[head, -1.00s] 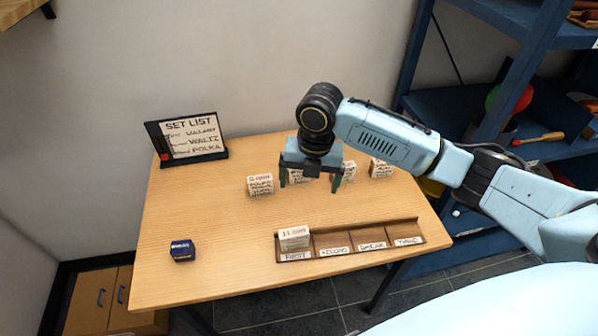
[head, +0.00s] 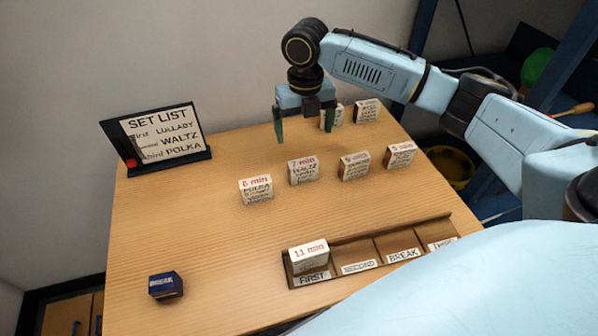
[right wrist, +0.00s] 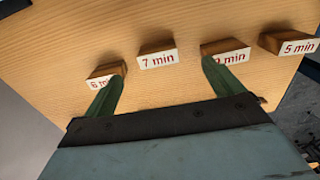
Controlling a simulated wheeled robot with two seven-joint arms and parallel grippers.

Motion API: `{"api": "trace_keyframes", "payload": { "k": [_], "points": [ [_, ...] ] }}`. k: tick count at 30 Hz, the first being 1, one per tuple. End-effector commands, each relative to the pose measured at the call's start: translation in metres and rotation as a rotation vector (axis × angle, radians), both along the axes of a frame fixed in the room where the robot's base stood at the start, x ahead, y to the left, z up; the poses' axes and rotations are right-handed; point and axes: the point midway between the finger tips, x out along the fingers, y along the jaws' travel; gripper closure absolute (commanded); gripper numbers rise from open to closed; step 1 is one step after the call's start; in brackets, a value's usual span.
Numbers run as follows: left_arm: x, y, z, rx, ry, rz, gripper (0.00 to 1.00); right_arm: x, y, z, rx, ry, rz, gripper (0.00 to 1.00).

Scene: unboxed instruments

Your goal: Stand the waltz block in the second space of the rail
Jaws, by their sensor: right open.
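The waltz block (head: 304,171), a pale block marked 7 min, stands on the table in a row, second from the left. It also shows in the right wrist view (right wrist: 157,56). My right gripper (head: 304,134) is open and empty, apart from the blocks, its green fingers pointing down; in the head view it appears above and behind the waltz block. In the right wrist view, its fingertips (right wrist: 162,69) straddle the waltz block's place in the picture. The rail (head: 375,249) lies at the front right. Its second space (head: 355,252) is empty; an 11 min block (head: 308,257) stands in the first.
The polka block (head: 256,190) stands left of the waltz block; a 9 min block (head: 354,166) and a 5 min block (head: 400,155) stand right. Two blocks (head: 367,111) stand behind. A blue break block (head: 165,285) lies front left, the set list (head: 160,135) back left.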

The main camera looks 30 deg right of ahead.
Motion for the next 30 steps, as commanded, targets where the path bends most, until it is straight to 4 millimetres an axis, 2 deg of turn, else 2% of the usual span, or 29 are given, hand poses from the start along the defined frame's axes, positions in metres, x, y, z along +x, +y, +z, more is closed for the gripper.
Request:
{"api": "trace_keyframes", "payload": {
  "k": [3, 9, 17, 20, 24, 30],
  "points": [
    [0.000, 0.000, -0.006, 0.000, 0.000, -0.002, 0.64, -0.002, 0.000, -0.024, -0.001, 0.005, 0.000, 0.07],
    [0.002, 0.004, -0.013, 0.006, -0.003, -0.007, 0.64, -0.001, 0.001, -0.060, 0.000, 0.003, 0.001, 0.07],
    [0.007, 0.019, -0.016, 0.024, -0.010, -0.015, 0.64, -0.001, 0.002, -0.080, 0.000, 0.002, 0.001, 0.07],
    [0.008, 0.020, -0.021, 0.026, -0.010, -0.016, 0.64, -0.002, 0.006, -0.095, 0.000, 0.003, 0.002, 0.07],
    [0.031, 0.017, -0.021, 0.024, -0.033, -0.011, 0.64, -0.003, 0.008, -0.115, 0.000, 0.003, 0.000, 0.07],
    [0.037, 0.015, -0.019, 0.024, -0.033, -0.006, 0.64, -0.003, 0.008, -0.126, -0.001, 0.000, 0.001, 0.07]
  ]
}}
